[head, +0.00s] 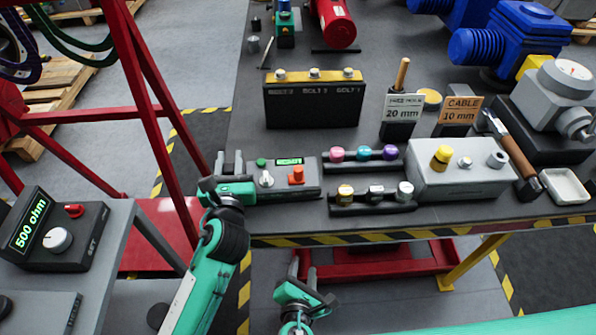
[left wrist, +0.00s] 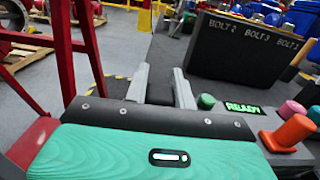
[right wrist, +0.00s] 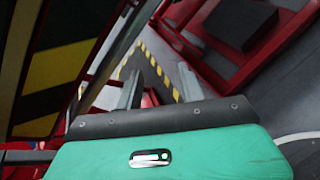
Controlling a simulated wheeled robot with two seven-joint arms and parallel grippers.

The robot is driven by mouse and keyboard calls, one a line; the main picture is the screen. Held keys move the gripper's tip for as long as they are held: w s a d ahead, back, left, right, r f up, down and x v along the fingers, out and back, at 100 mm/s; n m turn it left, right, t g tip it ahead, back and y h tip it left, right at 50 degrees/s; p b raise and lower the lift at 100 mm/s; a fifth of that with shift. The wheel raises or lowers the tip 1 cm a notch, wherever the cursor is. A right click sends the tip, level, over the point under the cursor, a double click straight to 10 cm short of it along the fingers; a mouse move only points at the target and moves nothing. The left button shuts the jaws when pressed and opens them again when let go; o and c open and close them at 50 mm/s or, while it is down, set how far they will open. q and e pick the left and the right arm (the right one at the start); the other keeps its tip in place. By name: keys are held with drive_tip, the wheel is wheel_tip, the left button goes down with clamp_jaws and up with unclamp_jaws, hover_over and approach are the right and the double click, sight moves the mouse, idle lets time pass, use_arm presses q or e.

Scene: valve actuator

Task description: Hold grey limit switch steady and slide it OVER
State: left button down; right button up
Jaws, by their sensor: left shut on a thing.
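My left gripper (head: 228,164) is at the left edge of the table, beside the grey READY box (head: 282,177). In the left wrist view its two fingers (left wrist: 160,88) stand apart, with a dark grey piece (left wrist: 159,93) between them. This piece may be the grey limit switch, but it is mostly hidden and I cannot tell its full shape. My right gripper (head: 303,272) is in front of and below the table's front edge. In the right wrist view its fingers (right wrist: 158,88) are apart with nothing between them.
The READY box has a green button, a knob and an orange part. Racks of coloured and metal caps (head: 365,153) and a grey box with a yellow knob (head: 462,180) stand to its right. A BOLT box (head: 314,106) stands behind. A red frame (head: 150,100) rises at left.

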wheel_tip(320, 180, up, 26)
drive_tip(key=s+t+h, duration=0.2)
drive_tip(key=t+h, duration=0.3)
drive_tip(key=n+y, duration=0.3)
drive_tip(key=n, duration=0.4)
approach(298, 177)
drive_tip(key=shift+g, duration=0.4)
drive_tip(key=x, duration=1)
drive_tip(key=shift+w+r, duration=0.35)
drive_tip(key=shift+w, duration=0.1)
clamp_jaws()
